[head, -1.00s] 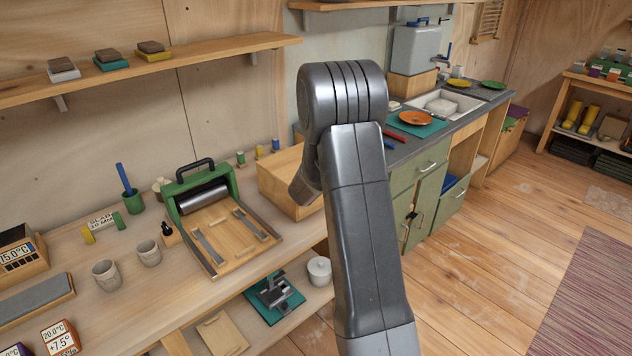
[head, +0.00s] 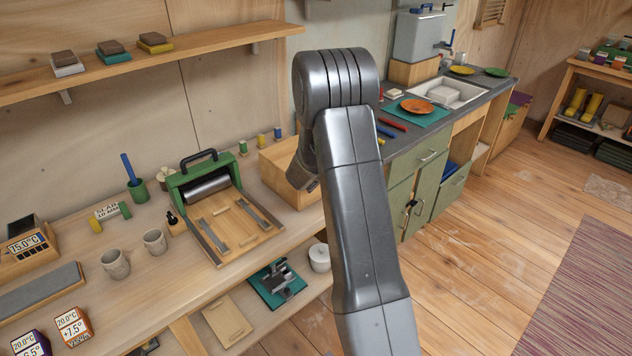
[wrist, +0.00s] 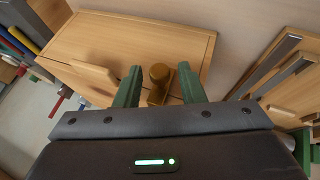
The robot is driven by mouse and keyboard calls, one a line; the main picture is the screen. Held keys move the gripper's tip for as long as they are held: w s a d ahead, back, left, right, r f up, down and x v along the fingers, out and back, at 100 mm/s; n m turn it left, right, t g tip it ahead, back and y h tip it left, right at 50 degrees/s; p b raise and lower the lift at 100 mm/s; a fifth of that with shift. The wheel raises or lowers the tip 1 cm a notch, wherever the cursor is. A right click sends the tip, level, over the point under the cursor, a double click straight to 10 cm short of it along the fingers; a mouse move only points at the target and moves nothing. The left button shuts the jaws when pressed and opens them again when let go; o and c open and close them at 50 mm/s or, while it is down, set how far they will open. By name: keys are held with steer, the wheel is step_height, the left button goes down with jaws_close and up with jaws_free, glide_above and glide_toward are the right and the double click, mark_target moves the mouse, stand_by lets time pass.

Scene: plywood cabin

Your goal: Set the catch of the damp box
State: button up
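The damp box is a pale wooden box (head: 275,170) on the bench, right of the green-framed roller press; my arm covers its right part. In the wrist view its flat wooden top (wrist: 110,45) fills the upper middle. A brown wooden catch with a rounded knob (wrist: 158,73) shows at its near edge. My gripper (wrist: 160,84) is open, with one green finger on each side of the catch and a visible gap on both sides. Whether the catch is set I cannot tell. In the head view my gripper's fingers are hidden behind my arm.
The roller press (head: 205,185) stands close left of the box. Several small spools stand behind the box. A sink counter (head: 415,145) with an orange plate (head: 416,106) lies to the right. Two cups (head: 115,263) stand at the left. The floor at right is open.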

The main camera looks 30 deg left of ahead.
steer(key=shift+r, duration=0.1)
steer(key=v, duration=1.3)
steer(key=shift+s+r, duration=0.2)
steer(key=shift+r, duration=0.05)
steer(key=x, duration=1.3)
steer(key=shift+w+f, duration=0.25)
steer(key=shift+f, duration=0.1)
